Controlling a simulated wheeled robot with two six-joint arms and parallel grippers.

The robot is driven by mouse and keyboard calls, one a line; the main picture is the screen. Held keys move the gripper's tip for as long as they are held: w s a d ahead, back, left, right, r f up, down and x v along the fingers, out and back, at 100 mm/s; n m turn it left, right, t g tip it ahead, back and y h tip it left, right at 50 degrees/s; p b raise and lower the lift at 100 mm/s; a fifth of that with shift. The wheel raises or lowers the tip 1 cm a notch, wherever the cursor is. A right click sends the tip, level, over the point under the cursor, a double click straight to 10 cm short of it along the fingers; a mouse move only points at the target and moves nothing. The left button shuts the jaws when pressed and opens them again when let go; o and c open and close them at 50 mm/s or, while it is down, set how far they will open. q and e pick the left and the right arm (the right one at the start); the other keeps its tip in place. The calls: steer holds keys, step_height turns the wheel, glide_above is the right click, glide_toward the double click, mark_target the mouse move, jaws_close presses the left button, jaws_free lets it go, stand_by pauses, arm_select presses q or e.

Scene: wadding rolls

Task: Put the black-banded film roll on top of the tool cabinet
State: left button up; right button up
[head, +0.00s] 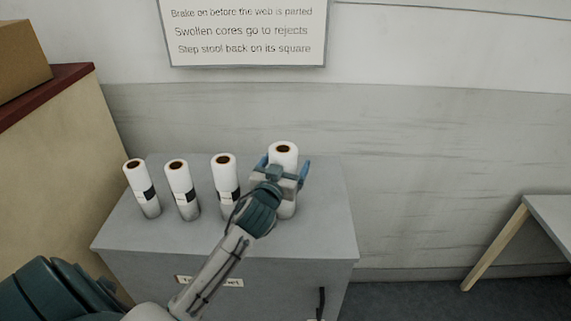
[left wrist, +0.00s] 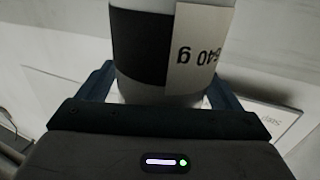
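The tool cabinet (head: 330,235) is grey, with a partly hidden label on its front. My left gripper (head: 283,172) is over its right part, fingers on both sides of a white film roll (head: 284,152) with a brown core. In the left wrist view this black-banded film roll (left wrist: 140,45) shows a black band and a pale label, upside down, between the fingers (left wrist: 160,92). The fingers look closed on it. The roll is upright; its base is at or just above the cabinet top, I cannot tell which. My right gripper is not in view.
Three similar white rolls with dark bands stand in a row to the left: (head: 136,175) far left, a second roll (head: 178,177) and a third roll (head: 224,172). A box (head: 22,60) sits on a red-topped unit at left. A grey table (head: 550,215) is at right.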

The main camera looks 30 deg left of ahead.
arm_select(q)
steer(key=shift+r, duration=0.1)
steer(key=shift+s+f, duration=0.2)
steer(key=shift+s, duration=0.05)
steer(key=b+v, duration=0.4)
steer(key=v, duration=0.7)
steer(key=shift+s, duration=0.25)
